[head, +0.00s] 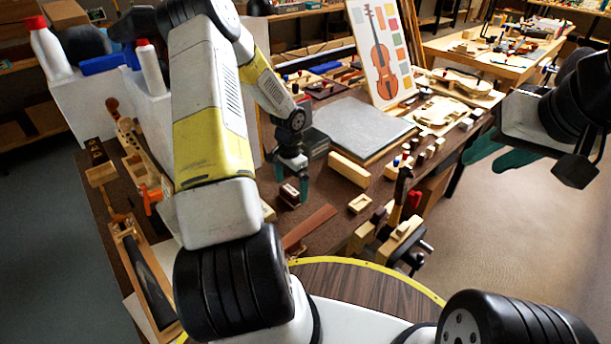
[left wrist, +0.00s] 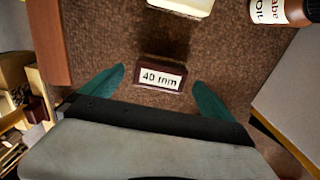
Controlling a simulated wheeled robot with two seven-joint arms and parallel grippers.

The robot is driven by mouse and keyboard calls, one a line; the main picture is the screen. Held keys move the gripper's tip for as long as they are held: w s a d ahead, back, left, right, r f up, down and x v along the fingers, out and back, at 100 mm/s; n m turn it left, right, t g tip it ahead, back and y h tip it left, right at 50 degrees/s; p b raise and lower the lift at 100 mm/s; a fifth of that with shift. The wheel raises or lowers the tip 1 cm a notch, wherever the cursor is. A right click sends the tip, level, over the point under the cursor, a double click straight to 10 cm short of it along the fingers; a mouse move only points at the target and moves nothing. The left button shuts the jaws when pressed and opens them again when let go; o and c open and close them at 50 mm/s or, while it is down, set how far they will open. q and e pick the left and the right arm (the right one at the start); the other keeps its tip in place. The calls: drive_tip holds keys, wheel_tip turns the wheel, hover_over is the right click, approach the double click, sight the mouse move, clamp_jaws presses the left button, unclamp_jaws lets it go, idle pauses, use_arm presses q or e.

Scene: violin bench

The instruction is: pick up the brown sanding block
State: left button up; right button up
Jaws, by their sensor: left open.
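A small dark brown block (head: 289,195) with a pale label lies on the brown bench top. It appears to be the sanding block. In the left wrist view the block (left wrist: 160,75) lies flat between my fingertips, its label reading "40 mm". My left gripper (head: 293,183) points down over it, open, with one green finger on each side. Gaps show between the block and both fingers in the left wrist view, so it is not gripped. My right gripper (head: 480,165) is at the right, beyond the bench's edge, with its green fingers apart and nothing between them.
A reddish-brown board (head: 309,228) lies close by; it also shows in the left wrist view (left wrist: 47,40). A labelled bottle (left wrist: 281,10) and a cream piece (left wrist: 181,6) are near the block. A grey slab (head: 360,125) and wooden block (head: 349,170) lie to the right.

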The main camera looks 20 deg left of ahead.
sight(291, 190)
use_arm(q)
drive_tip(key=shift+f, duration=1.4)
drive_tip(key=c, duration=1.4)
wheel_tip(291, 190, up, 10)
drive_tip(key=shift+r, duration=0.1)
drive_tip(key=shift+c, duration=0.2)
